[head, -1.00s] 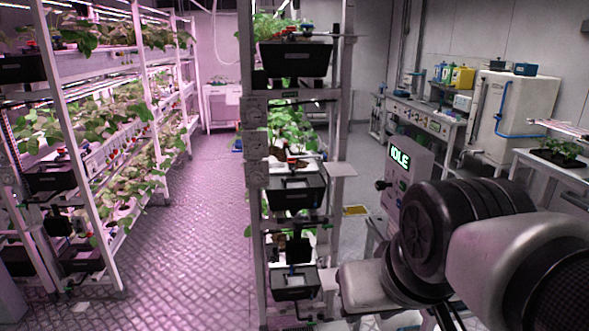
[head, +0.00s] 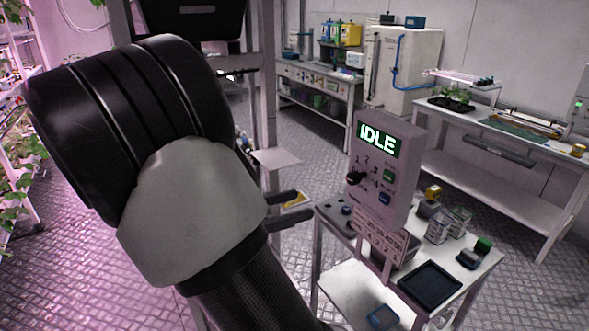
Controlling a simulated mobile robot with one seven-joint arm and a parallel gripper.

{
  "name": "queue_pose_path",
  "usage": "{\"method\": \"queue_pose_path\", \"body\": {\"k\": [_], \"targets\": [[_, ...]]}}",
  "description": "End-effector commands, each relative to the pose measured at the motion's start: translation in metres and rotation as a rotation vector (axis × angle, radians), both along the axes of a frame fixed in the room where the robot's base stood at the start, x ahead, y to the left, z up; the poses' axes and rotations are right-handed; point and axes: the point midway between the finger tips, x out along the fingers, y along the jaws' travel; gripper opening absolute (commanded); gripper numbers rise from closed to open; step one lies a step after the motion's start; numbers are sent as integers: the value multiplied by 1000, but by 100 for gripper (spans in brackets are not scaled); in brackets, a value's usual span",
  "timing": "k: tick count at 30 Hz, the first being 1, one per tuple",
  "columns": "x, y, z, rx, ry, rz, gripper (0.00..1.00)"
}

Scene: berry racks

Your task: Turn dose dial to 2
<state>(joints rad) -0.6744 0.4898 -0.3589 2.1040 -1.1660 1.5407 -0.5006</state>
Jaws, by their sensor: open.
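The dose dial (head: 356,179) is a black knob on the front of a grey control box (head: 386,150) with a lit green "IDLE" display (head: 379,140). Small numerals, including 2, are printed around the dial; which one it points at is too small to tell. A green button (head: 389,175) and a blue button (head: 385,198) sit to its right. My gripper (head: 302,205) shows as two dark parallel fingers, open and empty, pointing right. It appears left of the dial and a little lower, apart from it. My arm hides the gripper's base.
The box stands on a white cart (head: 345,283) with a dark tray (head: 430,284), clear containers (head: 449,225) and a green-capped item (head: 483,245). A rack post (head: 265,100) stands behind my arm. A long bench (head: 500,165) is at right, with open floor before it.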

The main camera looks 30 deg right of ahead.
Motion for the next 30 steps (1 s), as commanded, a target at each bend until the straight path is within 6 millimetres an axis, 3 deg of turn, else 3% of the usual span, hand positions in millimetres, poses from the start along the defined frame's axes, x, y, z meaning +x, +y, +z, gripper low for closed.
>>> {"method": "queue_pose_path", "body": {"k": [4,8,24,30], "targets": [[13,6,3,-85,40,44,42],[15,-8,4,-93,42,45,42],[23,-122,4,-88,41,42,42],[26,-152,3,-87,41,44,42]]}}
